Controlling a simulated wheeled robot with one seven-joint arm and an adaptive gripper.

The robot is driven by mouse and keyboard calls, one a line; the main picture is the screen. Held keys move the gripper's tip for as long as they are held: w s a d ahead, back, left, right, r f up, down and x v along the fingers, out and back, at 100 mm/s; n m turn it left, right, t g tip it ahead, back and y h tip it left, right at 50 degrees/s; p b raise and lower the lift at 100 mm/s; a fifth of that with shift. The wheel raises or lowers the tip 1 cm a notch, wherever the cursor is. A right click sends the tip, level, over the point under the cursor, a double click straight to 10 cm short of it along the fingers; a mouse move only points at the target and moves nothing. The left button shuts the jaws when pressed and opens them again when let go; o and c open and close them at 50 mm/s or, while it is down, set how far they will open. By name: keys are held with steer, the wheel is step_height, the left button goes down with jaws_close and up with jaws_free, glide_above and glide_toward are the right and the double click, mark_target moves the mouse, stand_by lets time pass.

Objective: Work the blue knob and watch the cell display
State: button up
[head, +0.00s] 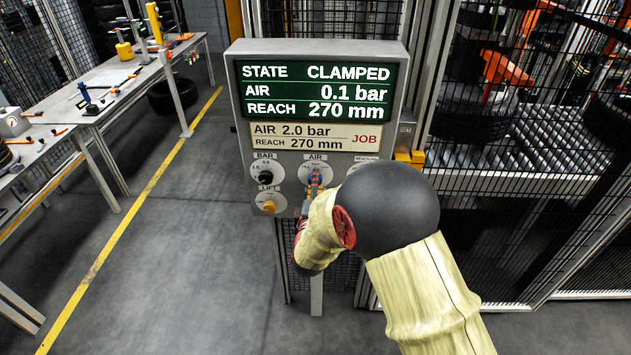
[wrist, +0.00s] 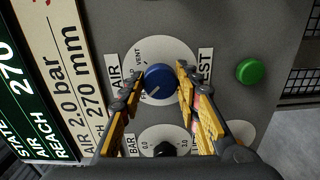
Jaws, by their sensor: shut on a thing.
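The blue knob (wrist: 160,79) sits on a round white dial on the grey panel, under the label AIR. A pale line on it points to the lower left in the wrist view, towards a partly covered mark starting with F; VENT is marked above. My gripper (wrist: 158,76) has its two yellow-padded fingers closed on opposite sides of the knob. In the head view my gripper (head: 314,188) and wrist cover much of the knob. The cell display (head: 315,92) reads STATE CLAMPED, AIR 0.1 bar, REACH 270 mm. The job plate (head: 314,137) below reads AIR 2.0 bar, REACH 270 mm.
A BAR dial (head: 265,171) and a yellow LIFT control (head: 269,202) are left of the knob. A green button (wrist: 250,71) shows in the wrist view. Mesh fencing (head: 520,200) encloses a roller conveyor with tyres at right. A workbench (head: 120,72) is at left; the floor between is clear.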

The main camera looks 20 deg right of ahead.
steer(key=shift+f, duration=0.1)
stand_by(0.5)
steer(key=o, duration=1.1)
steer(key=shift+o, duration=0.3)
steer(key=v, duration=1.2)
